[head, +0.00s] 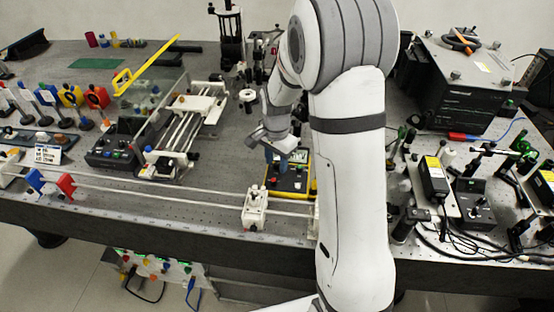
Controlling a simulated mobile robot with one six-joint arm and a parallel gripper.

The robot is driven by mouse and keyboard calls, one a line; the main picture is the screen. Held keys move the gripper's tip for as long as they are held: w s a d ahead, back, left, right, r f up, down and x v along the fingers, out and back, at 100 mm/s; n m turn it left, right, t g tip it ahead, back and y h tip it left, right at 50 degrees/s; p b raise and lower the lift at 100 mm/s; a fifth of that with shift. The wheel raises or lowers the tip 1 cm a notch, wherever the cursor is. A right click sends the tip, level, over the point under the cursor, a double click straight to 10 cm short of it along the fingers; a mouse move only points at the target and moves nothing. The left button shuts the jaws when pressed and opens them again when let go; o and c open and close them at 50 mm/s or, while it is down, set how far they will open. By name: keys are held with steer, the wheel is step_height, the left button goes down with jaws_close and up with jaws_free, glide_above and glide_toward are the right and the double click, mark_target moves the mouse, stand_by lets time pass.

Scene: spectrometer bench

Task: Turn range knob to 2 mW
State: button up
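A yellow-and-black meter (290,181) lies on the bench just left of my arm. Its display shows as a small pale patch on the upper part, and a few small controls show on its lower face. My gripper (277,156) points down at the upper left part of the meter and overlaps it in the picture. I cannot tell whether it touches the meter. The range knob, its setting and its markings are too small or hidden to make out. The gap between my fingers is not clear.
A white rail carriage (255,208) stands just in front of the meter on a long rail. A white slide stage (190,118) is to the left. A large black box (464,88) stands at the right, with cables and small optics in front of it.

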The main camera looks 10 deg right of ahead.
steer(key=shift+c, duration=0.2)
jaws_close()
stand_by(0.3)
steer(key=n+b, duration=0.2)
steer(key=n, duration=0.2)
steer(key=shift+n, duration=0.4)
steer(key=n+b, duration=0.1)
steer(key=n, duration=0.4)
steer(key=shift+b, duration=0.3)
steer(key=n+b, duration=0.1)
steer(key=n, duration=0.4)
steer(key=shift+n, duration=0.4)
steer(key=n, duration=0.4)
steer(key=shift+b, duration=0.4)
steer(key=shift+n, duration=0.3)
